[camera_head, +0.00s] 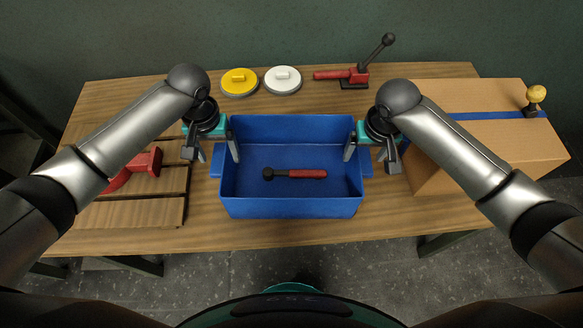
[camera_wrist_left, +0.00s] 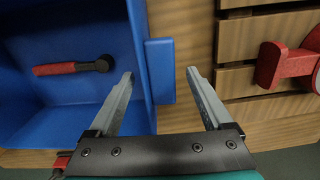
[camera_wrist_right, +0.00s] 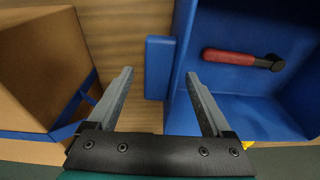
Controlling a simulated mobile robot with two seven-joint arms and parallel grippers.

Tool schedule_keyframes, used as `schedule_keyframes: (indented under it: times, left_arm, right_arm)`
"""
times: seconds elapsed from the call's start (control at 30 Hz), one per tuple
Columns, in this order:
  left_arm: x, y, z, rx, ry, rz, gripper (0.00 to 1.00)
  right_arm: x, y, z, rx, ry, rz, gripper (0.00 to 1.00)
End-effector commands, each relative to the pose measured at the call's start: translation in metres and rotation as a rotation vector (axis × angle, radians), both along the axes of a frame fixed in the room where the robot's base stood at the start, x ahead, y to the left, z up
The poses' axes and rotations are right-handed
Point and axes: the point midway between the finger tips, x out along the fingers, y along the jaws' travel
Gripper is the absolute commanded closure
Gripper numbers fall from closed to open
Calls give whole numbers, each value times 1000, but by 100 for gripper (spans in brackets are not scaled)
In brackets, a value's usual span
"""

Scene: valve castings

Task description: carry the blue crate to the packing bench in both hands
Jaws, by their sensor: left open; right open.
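The blue crate (camera_head: 290,207) sits on the wooden bench (camera_head: 330,227) with an open top and a side handle at each end. A red-handled tool with a dark head (camera_head: 300,174) lies on its floor. My left gripper (camera_head: 219,157) is open at the crate's left end. In the left wrist view its fingers (camera_wrist_left: 160,72) point to either side of the left handle (camera_wrist_left: 160,62). My right gripper (camera_head: 370,162) is open at the right end. In the right wrist view its fingers (camera_wrist_right: 158,72) point to either side of the right handle (camera_wrist_right: 159,60). Neither grips anything.
A cardboard box (camera_head: 480,140) with blue tape and a yellow-knobbed part (camera_head: 534,98) stands right. A slatted wooden pallet (camera_head: 140,212) with a red casting (camera_head: 142,168) lies left. Yellow (camera_head: 239,82) and white (camera_head: 283,80) discs and a red lever valve (camera_head: 352,75) sit behind.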

Motion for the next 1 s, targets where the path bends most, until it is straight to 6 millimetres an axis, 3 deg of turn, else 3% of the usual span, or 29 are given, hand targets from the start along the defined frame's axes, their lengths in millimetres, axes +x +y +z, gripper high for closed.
schedule_keyframes:
  times: [0.13,0.87,1.0]
  left_arm:
    - [0,0,0,0,0,0,16]
    - [0,0,0,0,0,0,98]
    - [0,0,0,0,0,0,100]
  right_arm:
    - [0,0,0,0,0,0,16]
    - [0,0,0,0,0,-1,98]
    - [0,0,1,1,0,-1,100]
